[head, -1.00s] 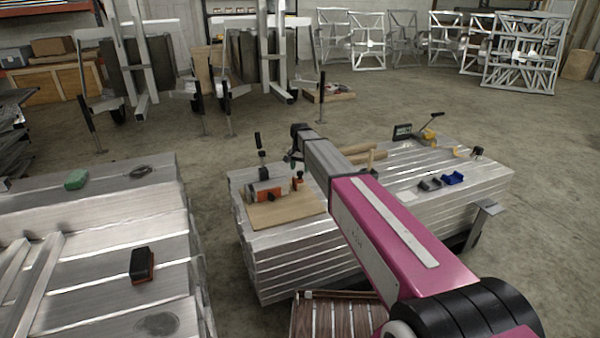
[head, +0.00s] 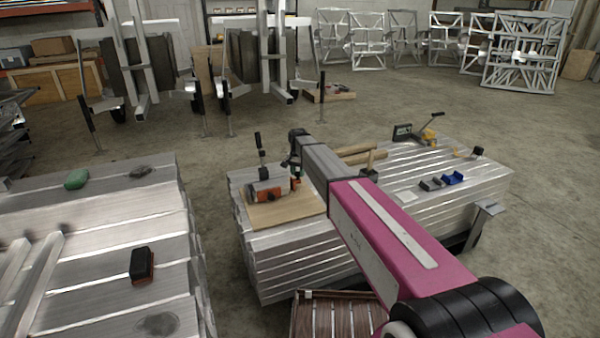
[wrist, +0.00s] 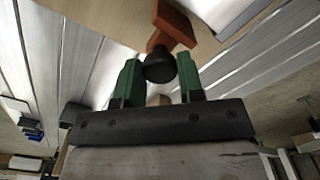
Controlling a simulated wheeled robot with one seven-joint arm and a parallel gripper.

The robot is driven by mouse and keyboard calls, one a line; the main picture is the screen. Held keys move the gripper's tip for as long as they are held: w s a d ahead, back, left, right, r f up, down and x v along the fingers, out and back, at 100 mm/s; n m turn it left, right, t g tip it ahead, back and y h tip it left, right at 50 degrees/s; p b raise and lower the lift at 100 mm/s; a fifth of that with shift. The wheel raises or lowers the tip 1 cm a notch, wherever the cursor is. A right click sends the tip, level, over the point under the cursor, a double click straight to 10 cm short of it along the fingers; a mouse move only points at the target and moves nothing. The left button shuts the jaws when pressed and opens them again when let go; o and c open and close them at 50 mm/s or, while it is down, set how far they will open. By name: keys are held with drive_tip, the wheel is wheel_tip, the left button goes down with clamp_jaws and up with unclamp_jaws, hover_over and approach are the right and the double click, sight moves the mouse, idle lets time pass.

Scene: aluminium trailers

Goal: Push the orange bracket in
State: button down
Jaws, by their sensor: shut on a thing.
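The orange bracket (wrist: 172,24) shows at the top middle of the wrist view, with a round black knob (wrist: 159,66) on its near end. My gripper (wrist: 159,74) has green fingers on both sides of this knob and is shut on it. In the head view my gripper (head: 295,166) reaches down at the right end of a silver fixture with orange parts (head: 267,190), and partly hides the bracket (head: 296,183). The fixture stands on a wooden board (head: 285,210). How far in the bracket sits cannot be told.
The board lies on a stack of aluminium beams (head: 300,262). A black upright lever (head: 258,148) rises behind the fixture. Another beam stack (head: 90,230) is at left.

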drive_tip(key=shift+s+a, duration=0.45)
drive_tip(key=shift+a, duration=0.45)
drive_tip(key=shift+s+a, duration=0.4)
drive_tip(key=shift+a, duration=0.45)
drive_tip(key=c, duration=0.7)
unclamp_jaws()
drive_tip(key=shift+c, duration=0.2)
drive_tip(key=shift+r, duration=0.1)
wheel_tip(320, 180, up, 11)
